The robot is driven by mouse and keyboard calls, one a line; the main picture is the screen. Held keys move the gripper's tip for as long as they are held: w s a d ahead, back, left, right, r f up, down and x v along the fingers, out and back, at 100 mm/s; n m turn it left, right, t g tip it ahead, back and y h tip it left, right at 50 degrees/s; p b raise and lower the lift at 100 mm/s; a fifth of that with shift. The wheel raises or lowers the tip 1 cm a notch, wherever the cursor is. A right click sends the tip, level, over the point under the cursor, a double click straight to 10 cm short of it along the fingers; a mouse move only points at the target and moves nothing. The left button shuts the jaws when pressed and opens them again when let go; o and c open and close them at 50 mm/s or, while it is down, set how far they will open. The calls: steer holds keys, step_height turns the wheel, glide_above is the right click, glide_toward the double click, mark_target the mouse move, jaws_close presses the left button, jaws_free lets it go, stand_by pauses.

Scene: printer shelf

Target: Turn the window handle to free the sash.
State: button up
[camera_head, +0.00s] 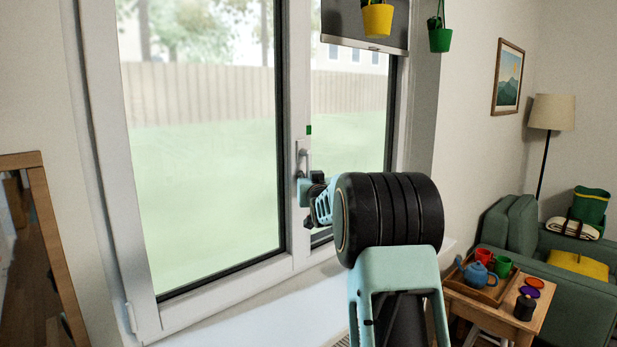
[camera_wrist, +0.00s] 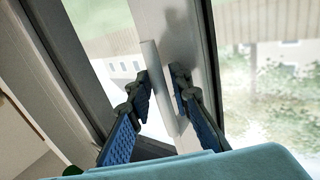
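The window handle (camera_head: 304,158) is a pale grey lever on the white upright between the two panes. In the wrist view the handle (camera_wrist: 161,88) is a straight bar slanting slightly across the frame. My gripper (camera_head: 309,188) is at the lower part of the handle. In the wrist view my gripper (camera_wrist: 162,82) is open, with one finger on each side of the bar and narrow gaps showing; light contact with the left finger cannot be ruled out. The window sash (camera_head: 270,268) looks closed in its frame. My wrist hides the lower right of the window.
A small green mark (camera_head: 309,130) is on the upright above the handle. A grey blind (camera_head: 345,25), a yellow pot (camera_head: 377,20) and a green pot (camera_head: 440,40) hang at the top right. The white sill (camera_head: 235,318) looks clear. A wooden side table (camera_head: 490,303) stands lower right.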

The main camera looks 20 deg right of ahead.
jaws_close()
